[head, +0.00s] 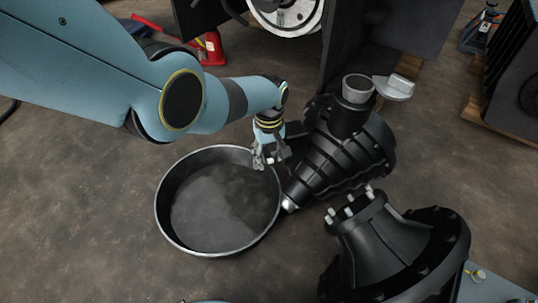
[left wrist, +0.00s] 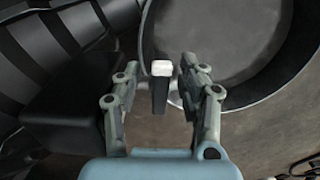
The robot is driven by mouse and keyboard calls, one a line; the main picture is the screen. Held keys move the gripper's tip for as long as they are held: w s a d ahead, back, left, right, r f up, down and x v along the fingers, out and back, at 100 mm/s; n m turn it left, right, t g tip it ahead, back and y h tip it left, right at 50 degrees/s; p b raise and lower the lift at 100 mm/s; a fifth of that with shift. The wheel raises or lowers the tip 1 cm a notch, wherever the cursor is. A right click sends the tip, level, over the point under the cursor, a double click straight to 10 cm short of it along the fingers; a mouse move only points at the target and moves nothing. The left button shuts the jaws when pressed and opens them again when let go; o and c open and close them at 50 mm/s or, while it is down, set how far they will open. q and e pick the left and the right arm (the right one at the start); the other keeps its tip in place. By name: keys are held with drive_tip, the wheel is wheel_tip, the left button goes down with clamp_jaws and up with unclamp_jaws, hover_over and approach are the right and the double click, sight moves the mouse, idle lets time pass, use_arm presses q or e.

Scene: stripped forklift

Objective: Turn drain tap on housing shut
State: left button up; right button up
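The black ribbed housing (head: 340,150) lies on the floor right of the drain pan, with a pale fitting (head: 289,204) at its lower end. It also fills the left of the left wrist view (left wrist: 45,65). The drain tap shows there as a short dark lever with a white end (left wrist: 160,70). My left gripper (head: 266,160) points down between pan rim and housing. In the left wrist view its fingers (left wrist: 160,74) stand apart on either side of the lever, with a gap on both sides. In the head view the gripper mostly hides the tap. My right gripper is not seen.
The round drain pan (head: 163,205) holds dark liquid directly beside the gripper. A second black flanged housing (head: 395,250) stands at the lower right. A red jack (head: 211,47) and a wheel hub (head: 290,14) are behind. The floor left of the pan is clear.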

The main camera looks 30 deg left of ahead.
sight(269, 155)
use_arm(q)
drive_tip(key=shift+r, duration=0.15)
wheel_tip(269, 155, up, 12)
idle(0.6)
idle(0.3)
